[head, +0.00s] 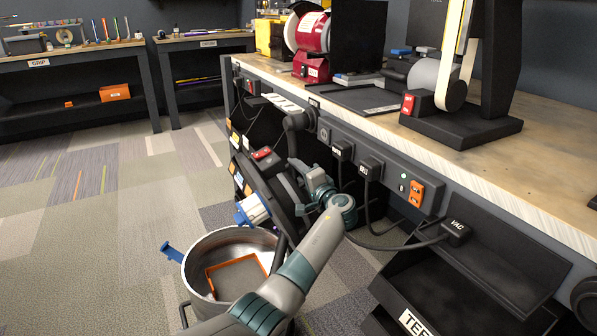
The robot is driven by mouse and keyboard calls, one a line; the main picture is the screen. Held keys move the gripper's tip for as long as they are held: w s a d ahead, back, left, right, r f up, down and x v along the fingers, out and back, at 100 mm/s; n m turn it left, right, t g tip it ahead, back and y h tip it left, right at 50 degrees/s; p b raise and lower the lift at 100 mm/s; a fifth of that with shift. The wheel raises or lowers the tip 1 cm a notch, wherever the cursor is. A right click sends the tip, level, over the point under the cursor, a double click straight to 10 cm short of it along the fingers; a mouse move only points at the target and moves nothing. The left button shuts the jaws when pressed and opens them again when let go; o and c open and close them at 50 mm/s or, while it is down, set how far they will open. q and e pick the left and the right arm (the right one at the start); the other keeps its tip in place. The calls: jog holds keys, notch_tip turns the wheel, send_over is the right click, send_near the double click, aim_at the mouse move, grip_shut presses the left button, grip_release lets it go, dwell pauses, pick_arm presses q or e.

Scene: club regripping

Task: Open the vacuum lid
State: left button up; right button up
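The vacuum is a round metal drum (200,262) on the floor beside the workbench, its top open. An orange-edged item (238,276) shows inside. A dark lid (262,183) with a red switch stands steeply tilted above the drum's back rim. A blue and white part (251,210) shows below it. A blue latch (172,252) sticks out at the drum's left. My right gripper is out of view.
The workbench (350,110) runs along the right, with a power strip (372,160), black cables and a plug marked VAC (455,232) close to my arm. A dark bin (400,300) stands at lower right. Open carpet (110,220) lies to the left.

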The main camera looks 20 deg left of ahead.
pick_arm(q)
jog(key=shift+d, duration=0.1)
